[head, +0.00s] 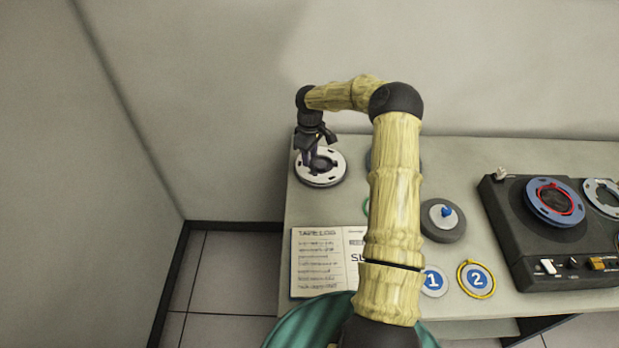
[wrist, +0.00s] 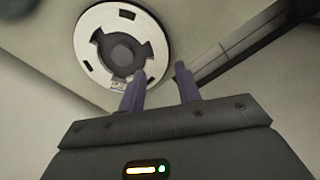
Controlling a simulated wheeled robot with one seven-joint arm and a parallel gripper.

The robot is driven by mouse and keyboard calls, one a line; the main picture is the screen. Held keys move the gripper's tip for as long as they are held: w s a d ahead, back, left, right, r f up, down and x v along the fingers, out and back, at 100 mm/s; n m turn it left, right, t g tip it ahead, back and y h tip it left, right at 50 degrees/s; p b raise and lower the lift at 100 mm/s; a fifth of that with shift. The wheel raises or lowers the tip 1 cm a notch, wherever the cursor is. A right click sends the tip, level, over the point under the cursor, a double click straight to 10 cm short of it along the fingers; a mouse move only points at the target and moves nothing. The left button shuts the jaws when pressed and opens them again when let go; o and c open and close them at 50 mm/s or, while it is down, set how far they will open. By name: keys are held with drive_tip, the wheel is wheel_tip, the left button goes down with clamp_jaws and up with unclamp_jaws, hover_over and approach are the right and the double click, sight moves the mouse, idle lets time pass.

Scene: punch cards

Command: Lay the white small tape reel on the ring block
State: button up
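A white reel (head: 310,178) with slots and a dark centre lies flat at the table's far left corner; it also shows in the wrist view (wrist: 91,20). My gripper (head: 314,164) is just above it, pointing down.
A tape deck (head: 510,245) with a blue reel (head: 540,200) and another white reel (head: 602,192) fills the table's right. A tape log sheet (head: 318,262) lies in front. Discs marked 1 (head: 432,281) and 2 (head: 477,280) lie near the front edge. My arm hides part of the middle.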

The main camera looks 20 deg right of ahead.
sight(310, 178)
drive_tip(key=shift+f+b, duration=2.8)
drive_tip(key=shift+f, duration=1.7)
clamp_jaws()
drive_tip(key=shift+r+p, duration=2.2)
drive_tip(key=shift+r, duration=0.9)
drive_tip(key=shift+f, duration=0.1)
